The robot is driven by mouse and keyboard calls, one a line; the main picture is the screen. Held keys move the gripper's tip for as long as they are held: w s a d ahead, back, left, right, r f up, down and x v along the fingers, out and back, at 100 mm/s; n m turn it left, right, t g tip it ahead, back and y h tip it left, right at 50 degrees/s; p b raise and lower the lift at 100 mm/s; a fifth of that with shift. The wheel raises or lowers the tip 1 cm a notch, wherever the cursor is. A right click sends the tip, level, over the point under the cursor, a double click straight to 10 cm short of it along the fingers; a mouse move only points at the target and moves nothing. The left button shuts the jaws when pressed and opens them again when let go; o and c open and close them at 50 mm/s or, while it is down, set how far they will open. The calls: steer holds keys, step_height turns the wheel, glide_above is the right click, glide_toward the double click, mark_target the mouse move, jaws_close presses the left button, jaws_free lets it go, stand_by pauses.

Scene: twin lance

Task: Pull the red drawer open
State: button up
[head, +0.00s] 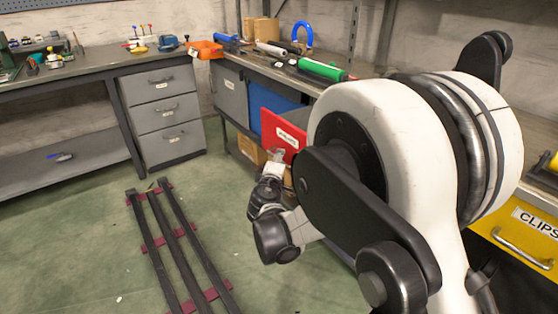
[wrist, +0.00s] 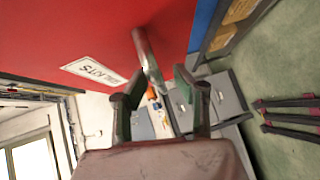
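The red drawer (head: 275,128) is under the workbench in the head view, with a white label on its front. Its front appears to stand out from the blue panel beside it. In the wrist view the red front (wrist: 60,30) fills the upper left, and its metal bar handle (wrist: 147,52) points toward my gripper (wrist: 155,90). The two fingers are spread apart, with the handle end between or just beyond the tips. I see gaps on both sides and no clear contact. In the head view my gripper (head: 277,160) is at the drawer front, and my arm hides the drawer's right part.
A yellow drawer labelled CLIPS (head: 520,232) is at the right. The workbench top (head: 245,62) holds tools, including a green roll (head: 320,69). Dark rails on red crosspieces (head: 175,240) lie on the green floor.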

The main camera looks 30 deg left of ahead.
steer(key=v, duration=1.2)
steer(key=shift+w, duration=0.1)
